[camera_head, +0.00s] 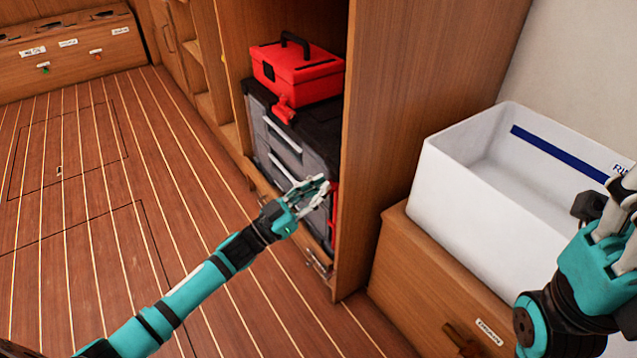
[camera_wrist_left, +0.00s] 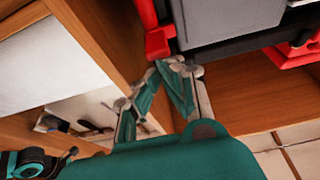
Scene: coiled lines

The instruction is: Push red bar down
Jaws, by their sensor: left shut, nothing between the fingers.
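A grey and black toolbox (camera_head: 278,150) stands in the open wooden cabinet. A red bar (camera_head: 333,208) runs upright at its right side, partly hidden by my left gripper. Red parts also show in the left wrist view, one bar near the top middle (camera_wrist_left: 158,42) and one at the right (camera_wrist_left: 297,52). My left gripper (camera_head: 318,188) is shut and empty in front of the toolbox, close to the red bar; I cannot tell if they touch. My right gripper (camera_head: 622,200) is at the right edge, partly cut off, over the white bin.
A red toolbox (camera_head: 300,72) sits on top of the grey one, with a red latch (camera_head: 284,109) hanging below. The cabinet side panel (camera_head: 385,130) stands just right of my left gripper. A white bin (camera_head: 480,205) rests on a wooden drawer unit. The floor at left is clear.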

